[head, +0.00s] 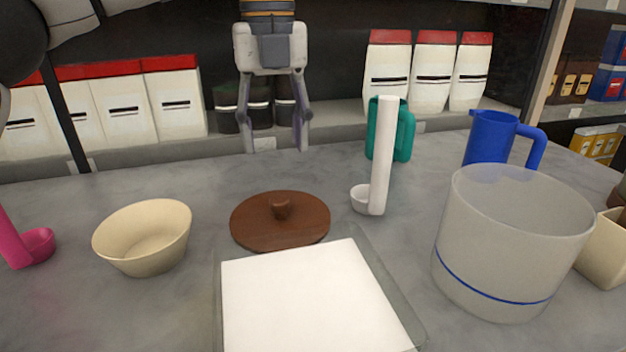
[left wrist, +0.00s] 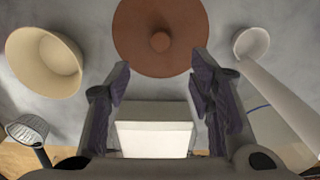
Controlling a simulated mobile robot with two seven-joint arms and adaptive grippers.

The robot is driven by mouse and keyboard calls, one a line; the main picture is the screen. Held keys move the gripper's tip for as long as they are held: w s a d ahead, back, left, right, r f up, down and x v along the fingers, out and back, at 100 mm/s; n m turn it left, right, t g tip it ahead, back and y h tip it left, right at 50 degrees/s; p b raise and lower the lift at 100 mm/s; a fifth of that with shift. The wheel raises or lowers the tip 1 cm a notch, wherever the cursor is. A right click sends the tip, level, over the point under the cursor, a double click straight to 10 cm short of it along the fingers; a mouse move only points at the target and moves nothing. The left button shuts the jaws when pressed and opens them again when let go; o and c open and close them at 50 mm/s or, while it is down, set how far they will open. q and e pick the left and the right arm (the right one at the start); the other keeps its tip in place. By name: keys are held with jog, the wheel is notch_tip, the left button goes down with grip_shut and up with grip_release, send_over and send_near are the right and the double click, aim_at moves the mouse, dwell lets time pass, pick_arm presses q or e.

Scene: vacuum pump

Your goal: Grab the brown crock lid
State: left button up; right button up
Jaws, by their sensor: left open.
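The brown crock lid (head: 272,222) lies flat on the grey counter, a round disc with a small knob on top, just behind the white square board. My left gripper (head: 277,148) hangs above the counter, fingers pointing down and spread apart, with nothing between them. In the head view it appears above the lid and apart from it. In the left wrist view the lid (left wrist: 160,36) is at the top centre, beyond the open fingers (left wrist: 160,78). My right gripper is not in view.
A cream bowl (head: 145,237) is left of the lid, and a white ladle (head: 381,160) stands close on its right. A clear-walled container (head: 510,245), blue pitcher (head: 490,138) and green pitcher (head: 404,135) are farther right. The white board (head: 310,300) lies in front; a pink ladle (head: 30,245) is far left.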

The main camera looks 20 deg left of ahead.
pick_arm(q)
send_over(279, 199)
jog(key=f, duration=0.6)
jog(key=shift+s+b, duration=0.35)
jog(key=f, duration=0.5)
jog(key=shift+w+f+b, duration=0.3)
jog(key=shift+w+f, duration=0.05)
jog(key=shift+f, duration=0.05)
jog(key=shift+r, duration=0.1)
jog(key=shift+c, duration=0.4)
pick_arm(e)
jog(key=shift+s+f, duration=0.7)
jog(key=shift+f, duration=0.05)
pick_arm(q)
grip_shut()
